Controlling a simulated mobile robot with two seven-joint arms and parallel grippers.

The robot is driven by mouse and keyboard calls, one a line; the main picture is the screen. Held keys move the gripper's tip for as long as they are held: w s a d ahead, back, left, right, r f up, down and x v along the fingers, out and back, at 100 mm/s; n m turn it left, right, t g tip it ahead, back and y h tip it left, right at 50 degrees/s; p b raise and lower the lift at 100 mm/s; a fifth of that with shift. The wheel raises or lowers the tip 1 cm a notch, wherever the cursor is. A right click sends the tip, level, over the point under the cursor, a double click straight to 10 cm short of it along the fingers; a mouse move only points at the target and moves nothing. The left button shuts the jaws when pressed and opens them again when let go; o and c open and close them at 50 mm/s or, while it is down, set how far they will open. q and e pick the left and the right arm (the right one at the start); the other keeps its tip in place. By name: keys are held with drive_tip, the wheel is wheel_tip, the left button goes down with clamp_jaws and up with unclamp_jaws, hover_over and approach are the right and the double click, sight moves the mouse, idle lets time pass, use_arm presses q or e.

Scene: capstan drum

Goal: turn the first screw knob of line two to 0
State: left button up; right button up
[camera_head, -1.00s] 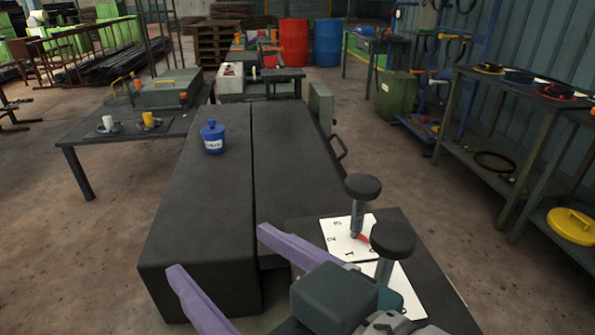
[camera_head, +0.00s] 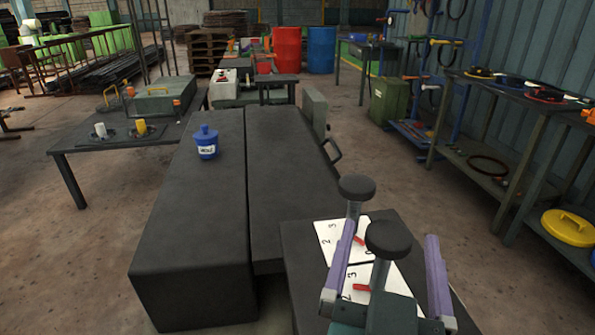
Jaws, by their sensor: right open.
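Two screw knobs with dark round heads stand on a dark table at the lower right. The far knob (camera_head: 357,188) rises over a white number card (camera_head: 328,232), with a red pointer (camera_head: 359,240) at its foot. The near knob (camera_head: 388,238) stands over a second card (camera_head: 398,280), with another red pointer (camera_head: 361,287) pointing left near the digits 3 and 2. I cannot tell which knob is the first of line two. My right gripper (camera_head: 390,230) is open, its purple fingers apart on the left and right of the near knob. My left gripper is out of view.
A long dark two-part bench (camera_head: 205,235) fills the middle, with a blue labelled container (camera_head: 207,145) on it. A grey box with a handle (camera_head: 315,115) is at its far right end. Shelving (camera_head: 490,150) stands at the right. Open floor (camera_head: 450,220) lies between.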

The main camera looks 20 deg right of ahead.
sight(390, 220)
drive_tip(key=x, duration=0.5)
drive_tip(key=shift+w+d, duration=0.15)
drive_tip(key=c, duration=1.4)
